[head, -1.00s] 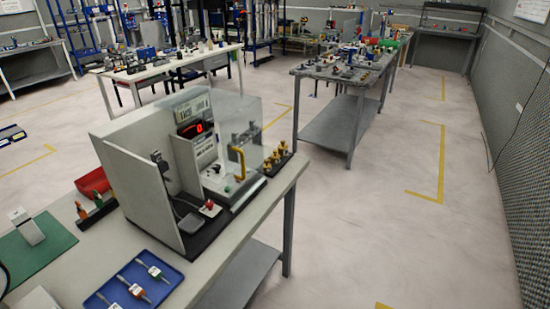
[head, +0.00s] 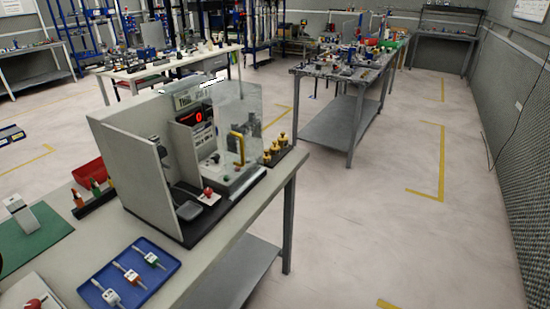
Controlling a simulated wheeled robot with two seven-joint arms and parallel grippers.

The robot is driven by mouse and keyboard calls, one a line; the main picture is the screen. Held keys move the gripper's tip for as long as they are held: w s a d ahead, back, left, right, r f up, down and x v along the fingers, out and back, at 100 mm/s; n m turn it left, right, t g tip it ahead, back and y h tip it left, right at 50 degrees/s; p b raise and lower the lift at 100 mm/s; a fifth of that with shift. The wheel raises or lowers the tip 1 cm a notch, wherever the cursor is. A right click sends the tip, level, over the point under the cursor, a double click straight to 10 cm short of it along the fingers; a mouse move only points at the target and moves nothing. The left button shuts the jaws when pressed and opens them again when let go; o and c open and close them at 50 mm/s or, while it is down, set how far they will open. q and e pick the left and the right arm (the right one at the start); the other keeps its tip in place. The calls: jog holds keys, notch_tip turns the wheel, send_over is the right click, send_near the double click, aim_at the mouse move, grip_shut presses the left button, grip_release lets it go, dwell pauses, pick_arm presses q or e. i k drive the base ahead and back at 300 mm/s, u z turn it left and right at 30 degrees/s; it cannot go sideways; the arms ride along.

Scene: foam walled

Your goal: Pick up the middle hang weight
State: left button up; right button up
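Brass-coloured hang weights stand upright in a row on a black base (head: 284,159) at the right end of the near bench, beside the test machine. The middle hang weight (head: 275,147) sits between a nearer one (head: 267,157) and a farther one (head: 283,139). They are small in the head view and partly overlap. Neither of my grippers is in view.
The test machine (head: 140,175) has grey side walls, a clear shield (head: 238,115) and a yellow handle. A blue tray (head: 160,285) with 3 small tools, a green mat (head: 45,235) and a red bin (head: 90,172) share the bench. Floor to the right is clear.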

aim_at(274, 150)
jog(key=z, duration=0.8)
jog(key=i, duration=1.7)
jog(key=u, duration=0.7)
